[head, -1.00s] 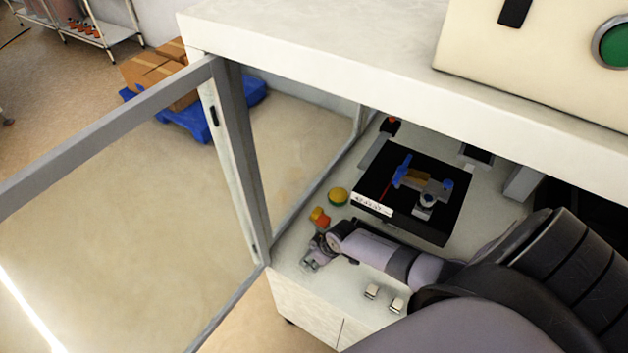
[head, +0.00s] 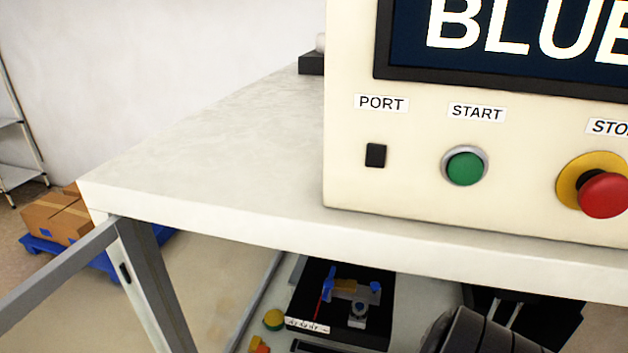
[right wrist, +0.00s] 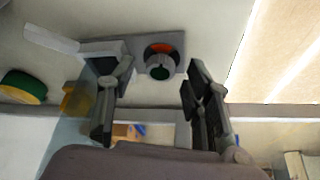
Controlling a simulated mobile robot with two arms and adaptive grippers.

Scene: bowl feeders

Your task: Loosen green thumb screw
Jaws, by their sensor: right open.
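I cannot tell which green part is the thumb screw. My right gripper (right wrist: 155,85) is open and empty, its fingers apart on either side of the knob in the picture. No contact shows. The right gripper is out of the head view. My left gripper is in neither current view.
A black fixture (head: 310,290) with blue and orange parts sits under the white worktop (head: 215,140). An orange piece (head: 259,346) is near its left. The panel (head: 345,190) above has a green button (head: 465,168) and red stop button (head: 604,194). A grey frame post (head: 152,285) stands left.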

